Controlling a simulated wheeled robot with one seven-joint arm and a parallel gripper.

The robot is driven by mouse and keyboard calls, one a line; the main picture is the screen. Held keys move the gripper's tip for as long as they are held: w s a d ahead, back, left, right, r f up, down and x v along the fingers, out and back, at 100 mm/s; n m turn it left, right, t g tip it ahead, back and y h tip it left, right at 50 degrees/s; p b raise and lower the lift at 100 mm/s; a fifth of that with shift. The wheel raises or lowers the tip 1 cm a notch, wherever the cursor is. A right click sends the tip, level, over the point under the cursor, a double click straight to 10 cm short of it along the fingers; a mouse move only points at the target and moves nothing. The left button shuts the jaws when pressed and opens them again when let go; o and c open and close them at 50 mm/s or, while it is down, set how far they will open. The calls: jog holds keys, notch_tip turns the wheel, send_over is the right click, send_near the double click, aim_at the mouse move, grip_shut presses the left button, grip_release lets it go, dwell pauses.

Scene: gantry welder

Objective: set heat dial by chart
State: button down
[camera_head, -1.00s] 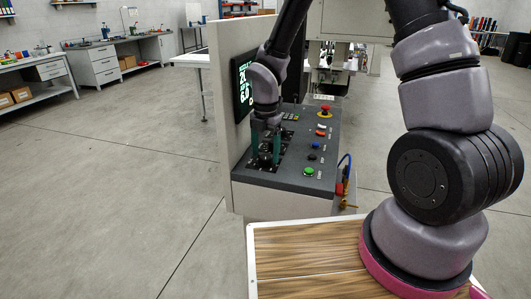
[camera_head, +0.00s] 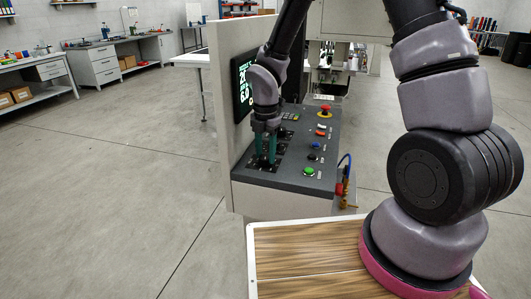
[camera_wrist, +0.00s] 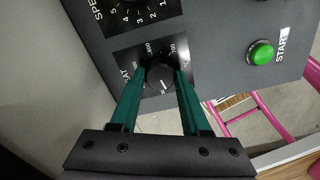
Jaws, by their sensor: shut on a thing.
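The heat dial (camera_wrist: 160,76) is a round dark knob with a pale pointer mark, on a plate with numbers around it. In the wrist view my gripper (camera_wrist: 163,75) has its two green fingers on either side of this knob, shut on it. In the head view my gripper (camera_head: 266,160) points down at the near left part of the control panel (camera_head: 316,178), and the knob is hidden behind the fingers. A screen (camera_head: 240,87) with green figures stands behind the panel, partly covered by my arm. I cannot see the chart clearly.
A speed dial (camera_wrist: 139,8) sits beside the heat dial. A green start button (camera_wrist: 261,53) and blue, black and red buttons line the panel's right side. A red emergency stop (camera_head: 325,109) stands at the back. The floor at left is clear.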

jog(key=m, duration=1)
jog(key=shift+m, duration=0.3)
jog(key=m, duration=0.9)
jog(key=shift+m, duration=0.4)
jog(key=m, duration=0.4)
jog(key=shift+m, duration=0.3)
jog(key=m, duration=0.3)
jog(key=shift+m, duration=0.3)
jog(key=m, duration=0.4)
jog(key=shift+m, duration=2)
